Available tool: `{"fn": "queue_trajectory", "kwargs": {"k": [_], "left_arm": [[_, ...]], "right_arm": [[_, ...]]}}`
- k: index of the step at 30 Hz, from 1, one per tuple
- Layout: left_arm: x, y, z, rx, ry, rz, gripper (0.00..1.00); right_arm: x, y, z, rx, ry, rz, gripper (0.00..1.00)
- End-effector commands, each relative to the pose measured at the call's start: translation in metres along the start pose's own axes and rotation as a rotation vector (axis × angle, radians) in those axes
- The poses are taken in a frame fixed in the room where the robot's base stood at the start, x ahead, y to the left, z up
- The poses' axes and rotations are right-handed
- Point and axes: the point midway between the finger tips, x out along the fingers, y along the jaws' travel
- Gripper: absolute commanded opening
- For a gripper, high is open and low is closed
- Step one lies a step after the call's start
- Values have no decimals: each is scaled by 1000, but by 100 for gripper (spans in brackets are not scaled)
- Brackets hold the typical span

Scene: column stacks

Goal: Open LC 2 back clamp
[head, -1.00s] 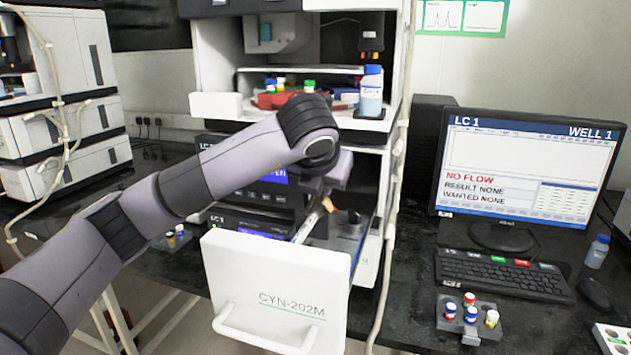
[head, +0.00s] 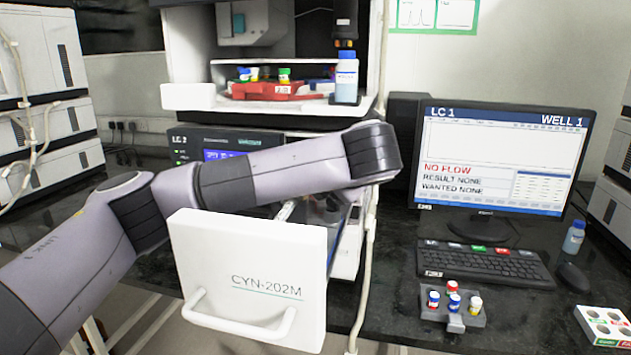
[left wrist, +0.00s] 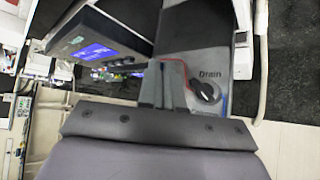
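A black instrument labelled LC 2 (head: 213,141) with a blue screen stands behind my left arm in the head view. A blue-screened black unit (left wrist: 70,38) also shows in the left wrist view. In front is an open drawer with a white front marked CYN-202M (head: 250,262). My left arm reaches across above the drawer, and its forearm hides most of the inside. A metal piece (head: 286,210) shows just behind the drawer front. I cannot make out the back clamp. My left gripper (left wrist: 168,84) points down beside a black knob (left wrist: 206,91) marked Drain; its opening is unclear.
A shelf above holds a red tray (head: 262,92) with coloured caps and a blue-capped bottle (head: 346,78). A monitor (head: 500,155) reading LC 1, NO FLOW, a keyboard (head: 484,262) and a vial rack (head: 452,310) stand right. A pale cable (head: 368,260) hangs beside the drawer.

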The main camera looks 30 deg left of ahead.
Motion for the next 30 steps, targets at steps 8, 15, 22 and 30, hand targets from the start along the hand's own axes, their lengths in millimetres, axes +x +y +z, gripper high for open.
{"fn": "queue_trajectory", "kwargs": {"k": [8, 15, 22, 30], "left_arm": [[1, -1, -1, 11, 2, 9, 0], [1, -1, -1, 12, 3, 8, 18], [0, -1, -1, 10, 2, 8, 30], [-8, 0, 2, 10, -4, 7, 30]], "right_arm": [[0, 0, -3, 1, 6, 0, 35], [0, 0, -3, 1, 8, 0, 35], [1, 0, -3, 4, 8, 1, 35], [0, -1, -3, 10, 3, 2, 35]]}}
